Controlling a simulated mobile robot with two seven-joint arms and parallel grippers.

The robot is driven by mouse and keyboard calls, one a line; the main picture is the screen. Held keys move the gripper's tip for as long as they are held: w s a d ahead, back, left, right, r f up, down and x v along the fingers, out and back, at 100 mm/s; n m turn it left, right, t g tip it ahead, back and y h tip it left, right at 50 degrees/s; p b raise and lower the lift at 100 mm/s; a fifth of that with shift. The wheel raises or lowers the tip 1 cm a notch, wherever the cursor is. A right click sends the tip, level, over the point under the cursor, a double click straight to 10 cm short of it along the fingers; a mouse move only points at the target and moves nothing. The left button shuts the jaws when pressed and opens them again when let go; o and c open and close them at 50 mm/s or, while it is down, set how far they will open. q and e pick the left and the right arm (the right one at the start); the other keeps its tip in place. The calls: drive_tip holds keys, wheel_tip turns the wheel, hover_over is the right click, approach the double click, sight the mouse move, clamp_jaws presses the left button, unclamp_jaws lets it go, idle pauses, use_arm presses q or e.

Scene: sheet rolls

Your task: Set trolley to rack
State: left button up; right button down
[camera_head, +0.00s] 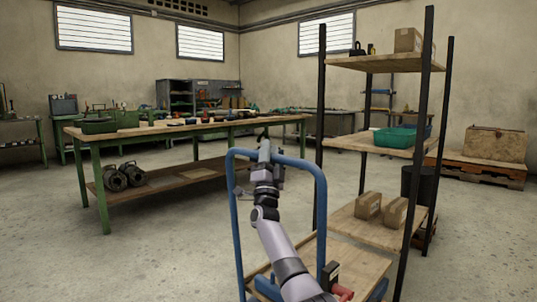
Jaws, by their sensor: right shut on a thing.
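The trolley (237,215) has a blue tubular handle frame and a low wooden deck, seen at the bottom centre of the head view. My right gripper (265,147) is shut on the top bar of its handle. My right arm hides the middle of the frame and part of the deck. The rack (360,63) has black posts and wooden shelves and stands just right of the trolley. The right side of the trolley's frame overlaps the rack's lower shelf in the picture; I cannot tell whether they touch. My left gripper is out of view.
The rack holds cardboard boxes (368,205) and a green bin (394,137). A long green-legged workbench (150,134) stands ahead to the left. A pallet with a large box (495,144) is at the far right. The floor at left is clear.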

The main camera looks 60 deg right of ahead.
drive_tip(key=shift+s+d+r, duration=0.1)
drive_tip(key=shift+d, duration=0.1)
drive_tip(key=c, duration=1)
unclamp_jaws()
drive_tip(key=shift+o, duration=0.6)
drive_tip(key=shift+d, duration=0.1)
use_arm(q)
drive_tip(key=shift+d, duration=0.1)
use_arm(e)
drive_tip(key=shift+a+f, duration=0.3)
drive_tip(key=shift+f, duration=0.05)
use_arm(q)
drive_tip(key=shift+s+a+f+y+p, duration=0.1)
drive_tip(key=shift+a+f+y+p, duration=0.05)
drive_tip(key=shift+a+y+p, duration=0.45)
use_arm(e)
drive_tip(key=v, duration=0.6)
